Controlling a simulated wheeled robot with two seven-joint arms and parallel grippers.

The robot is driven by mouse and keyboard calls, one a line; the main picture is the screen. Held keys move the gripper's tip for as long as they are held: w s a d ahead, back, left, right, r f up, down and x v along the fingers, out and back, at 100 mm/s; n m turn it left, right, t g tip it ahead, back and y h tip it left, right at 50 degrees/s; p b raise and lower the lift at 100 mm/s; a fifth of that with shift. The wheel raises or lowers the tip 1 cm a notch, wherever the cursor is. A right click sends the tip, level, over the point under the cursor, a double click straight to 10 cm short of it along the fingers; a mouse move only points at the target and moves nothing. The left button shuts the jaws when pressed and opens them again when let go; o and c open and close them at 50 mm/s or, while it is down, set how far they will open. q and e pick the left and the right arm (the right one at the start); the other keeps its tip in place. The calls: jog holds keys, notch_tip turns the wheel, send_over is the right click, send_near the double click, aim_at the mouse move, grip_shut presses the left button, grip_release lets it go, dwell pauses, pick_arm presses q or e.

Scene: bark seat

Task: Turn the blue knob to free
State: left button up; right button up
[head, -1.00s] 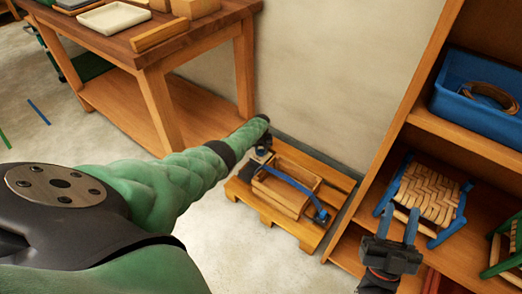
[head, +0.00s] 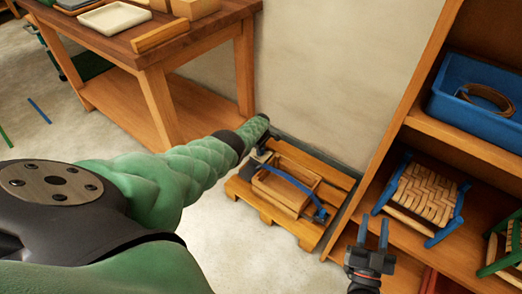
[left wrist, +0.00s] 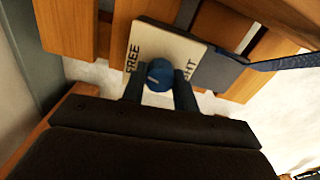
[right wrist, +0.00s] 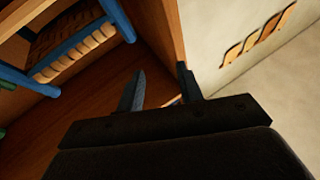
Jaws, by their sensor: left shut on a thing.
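The blue knob (left wrist: 159,76) sits on a pale plate (left wrist: 172,45) in the left wrist view. The plate reads FREE on the left and a partly hidden word ending in HT on the right. A short white mark shows on the knob's left part, on the FREE side. My left gripper (left wrist: 160,85) is shut on the knob, one finger on each side. In the head view my left gripper (head: 264,148) is at the pallet's far left corner, and the knob is hidden there. My right gripper (head: 376,232) is open and empty beside the shelf.
A wooden crate (head: 283,198) under a blue strap (head: 300,187) stands on a slatted pallet (head: 245,194). The shelf (head: 392,122) at right holds a blue bin (head: 450,100) and a woven stool (head: 424,192). A workbench (head: 150,66) stands at left.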

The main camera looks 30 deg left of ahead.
pick_arm(q)
jog(key=shift+n, duration=1.3)
pick_arm(e)
jog(key=shift+a+f+g, duration=0.1)
jog(key=shift+f+g, duration=0.2)
jog(key=shift+f, duration=0.6)
jog(key=shift+r, duration=0.25)
pick_arm(q)
jog(key=o, duration=1)
jog(key=shift+c, duration=0.2)
pick_arm(e)
jog(key=shift+w+r, duration=0.1)
